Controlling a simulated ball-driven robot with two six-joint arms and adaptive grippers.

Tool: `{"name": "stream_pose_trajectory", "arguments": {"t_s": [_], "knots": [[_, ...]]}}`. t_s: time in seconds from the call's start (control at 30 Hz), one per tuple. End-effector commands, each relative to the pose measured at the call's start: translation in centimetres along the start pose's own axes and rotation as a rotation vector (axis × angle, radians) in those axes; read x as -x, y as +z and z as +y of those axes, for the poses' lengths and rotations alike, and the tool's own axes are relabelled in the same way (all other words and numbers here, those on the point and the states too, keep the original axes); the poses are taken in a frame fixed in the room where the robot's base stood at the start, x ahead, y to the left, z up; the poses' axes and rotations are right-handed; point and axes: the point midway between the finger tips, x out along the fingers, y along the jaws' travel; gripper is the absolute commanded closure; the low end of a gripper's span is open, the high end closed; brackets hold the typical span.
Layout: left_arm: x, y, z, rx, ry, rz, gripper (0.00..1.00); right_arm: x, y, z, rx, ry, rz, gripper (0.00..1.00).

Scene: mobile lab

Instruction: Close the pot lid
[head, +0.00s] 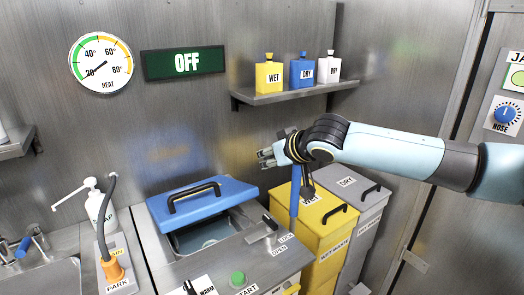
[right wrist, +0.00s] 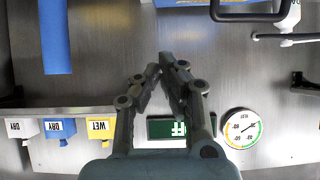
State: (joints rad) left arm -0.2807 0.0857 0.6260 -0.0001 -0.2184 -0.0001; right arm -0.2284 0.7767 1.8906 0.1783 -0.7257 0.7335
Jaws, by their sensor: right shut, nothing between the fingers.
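The blue pot lid (head: 228,191) has a black bar handle (head: 194,195) and lies askew over the metal pot (head: 196,246). Part of the pot's mouth shows uncovered at the front. In the right wrist view the handle (right wrist: 250,17) shows at the top right, with a small part of the lid beside it. My right gripper (head: 266,156) is above and to the right of the lid, apart from it. Its fingers (right wrist: 166,62) are shut and empty. My left gripper is not in view.
A blue upright bar (head: 294,203) stands by the OPEN/LOCK labels, just below my right wrist. Yellow (head: 322,235) and grey (head: 366,208) waste bins stand at the right. A shelf (head: 290,94) with three bottles is above. A soap bottle (head: 97,207) stands at left.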

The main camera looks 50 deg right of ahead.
Motion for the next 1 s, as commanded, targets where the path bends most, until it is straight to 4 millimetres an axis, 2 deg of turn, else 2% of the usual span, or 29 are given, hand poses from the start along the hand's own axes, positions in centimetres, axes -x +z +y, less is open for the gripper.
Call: {"name": "stream_pose_trajectory", "arguments": {"t_s": [0.03, 0.13, 0.3, 0.43, 0.67, 0.8, 1.0], "knots": [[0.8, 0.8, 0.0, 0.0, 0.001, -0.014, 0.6, 0.5, -0.4, 0.4, 0.014, 0.006, -0.007, 1.0], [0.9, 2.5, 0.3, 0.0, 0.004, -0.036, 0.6, 0.2, -0.1, 0.6, 0.016, 0.009, -0.011, 1.0], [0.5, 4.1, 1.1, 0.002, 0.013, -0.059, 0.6, -2.0, 0.1, 0.5, 0.009, 0.008, -0.009, 1.0], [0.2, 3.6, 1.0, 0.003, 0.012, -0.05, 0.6, -4.7, 0.1, 0.5, 0.008, 0.008, -0.009, 1.0], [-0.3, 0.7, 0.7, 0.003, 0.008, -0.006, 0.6, -9.6, 0.1, 0.5, 0.011, 0.009, -0.01, 1.0], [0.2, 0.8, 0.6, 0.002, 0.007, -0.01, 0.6, -10.0, 2.3, 0.6, 0.016, 0.009, -0.015, 1.0], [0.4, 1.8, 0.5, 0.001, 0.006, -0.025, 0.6, -10.4, 3.7, 0.6, 0.017, 0.008, -0.01, 1.0]]}}
